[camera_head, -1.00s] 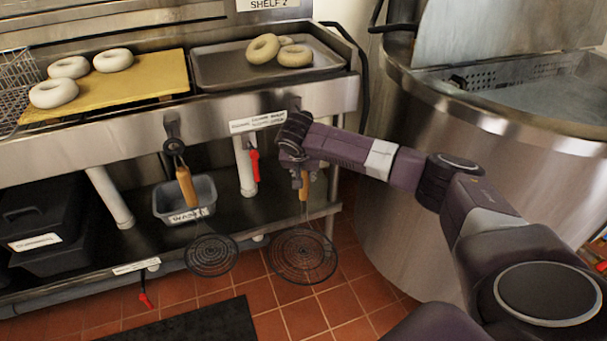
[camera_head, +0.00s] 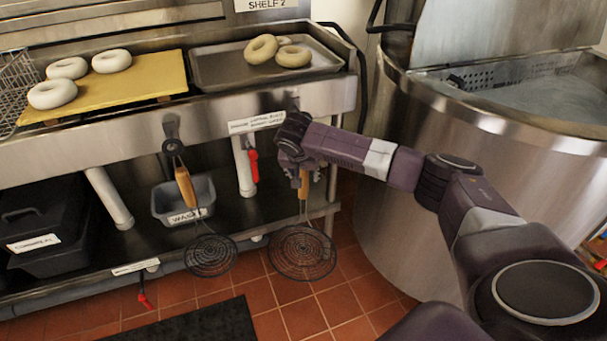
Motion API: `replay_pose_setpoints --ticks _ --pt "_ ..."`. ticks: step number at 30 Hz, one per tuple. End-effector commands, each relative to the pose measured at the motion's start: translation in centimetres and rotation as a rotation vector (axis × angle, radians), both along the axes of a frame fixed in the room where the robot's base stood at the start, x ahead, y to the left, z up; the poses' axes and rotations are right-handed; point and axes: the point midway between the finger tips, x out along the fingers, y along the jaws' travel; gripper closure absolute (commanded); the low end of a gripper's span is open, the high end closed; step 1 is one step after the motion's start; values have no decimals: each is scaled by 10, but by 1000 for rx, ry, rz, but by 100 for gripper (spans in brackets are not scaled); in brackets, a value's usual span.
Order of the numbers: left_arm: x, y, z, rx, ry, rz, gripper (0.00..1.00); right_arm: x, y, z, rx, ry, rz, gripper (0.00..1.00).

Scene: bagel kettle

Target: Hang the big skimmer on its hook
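The big skimmer (camera_head: 302,253) has a round wire spiral head and a wooden handle. It hangs upright, head down, in front of the steel bench. My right gripper (camera_head: 302,178) points at the bench front and appears shut on the upper handle; the fingers are small and partly hidden by the wrist. The handle's top end and the big skimmer's hook are hidden behind my wrist, so I cannot tell whether they touch. My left gripper is out of view.
A smaller skimmer (camera_head: 211,254) hangs from a hook to the left. A grey bin (camera_head: 184,201) sits on the lower shelf behind it. Bagels lie on a yellow board (camera_head: 150,82) and a tray (camera_head: 218,74). A large steel kettle (camera_head: 400,190) stands right.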

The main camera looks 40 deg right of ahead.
Motion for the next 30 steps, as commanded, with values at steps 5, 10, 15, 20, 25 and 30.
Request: replay_pose_setpoints --ticks 5,10,15,20,25,30 --pt "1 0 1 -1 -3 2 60 -1 0 -2 -1 5 0 59" --pt "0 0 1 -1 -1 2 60 -5 4 9 1 2 1 59" --pt "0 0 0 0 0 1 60 -16 15 37 2 -1 2 59" --pt "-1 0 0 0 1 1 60 -28 27 68 0 -2 2 59" --pt "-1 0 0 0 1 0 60 -38 36 91 1 0 1 59" --pt "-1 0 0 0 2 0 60 -43 40 102 1 1 0 59"
